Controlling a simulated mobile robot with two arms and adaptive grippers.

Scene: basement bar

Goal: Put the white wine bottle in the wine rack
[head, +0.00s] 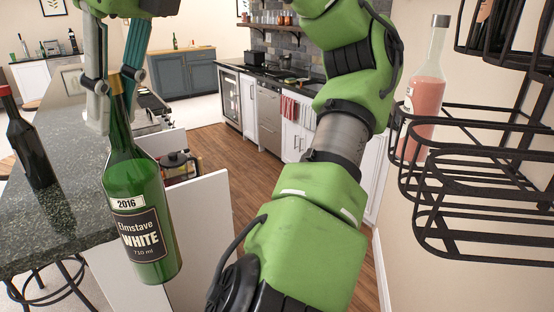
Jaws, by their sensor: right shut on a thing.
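The white wine bottle (140,215) is green glass with a dark label reading "WHITE". It hangs nearly upright, slightly tilted, at the left of the head view, in front of the counter. My right gripper (112,82) comes down from the top left and is shut on the bottle's neck. The black wire wine rack (470,160) is on the wall at the right, well apart from the bottle. My left gripper is not in view.
A pink bottle (427,90) stands in the rack's left part. A dark bottle (30,150) stands on the stone counter (60,215) at the left. My right arm crosses the middle, between bottle and rack.

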